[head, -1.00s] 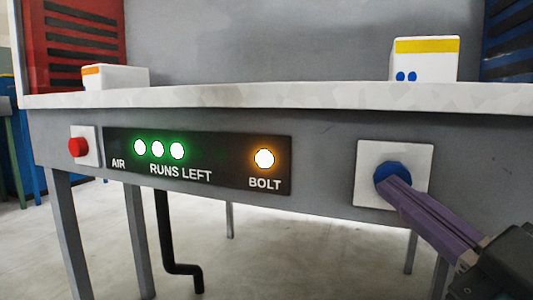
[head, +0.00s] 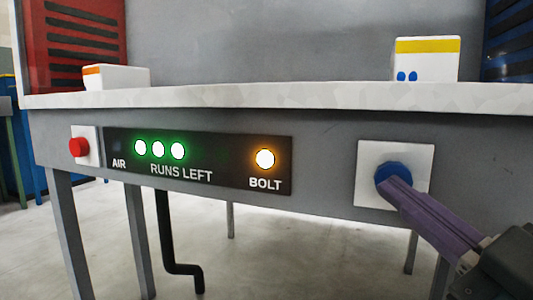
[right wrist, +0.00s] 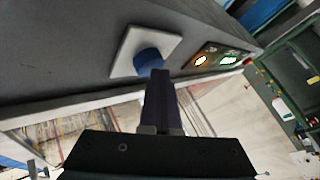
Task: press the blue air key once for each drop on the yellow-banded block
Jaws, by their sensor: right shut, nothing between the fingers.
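The blue air key (head: 389,171) is a round button on a white square plate (head: 420,160) on the bench front. It also shows in the right wrist view (right wrist: 148,58). My right gripper (head: 390,186) is shut and empty, its fingertips at the lower part of the key; whether they touch it I cannot tell. The yellow-banded block (head: 427,65) is white and stands on the bench top above the key. Two blue drops show low on its front face. My left gripper is not in view.
A red button (head: 78,147) sits at the left of the bench front. The dark panel (head: 215,160) shows three green lights over RUNS LEFT, a lit amber BOLT light, and an unlit AIR lamp. An orange-banded block (head: 120,77) stands at left on the bench top.

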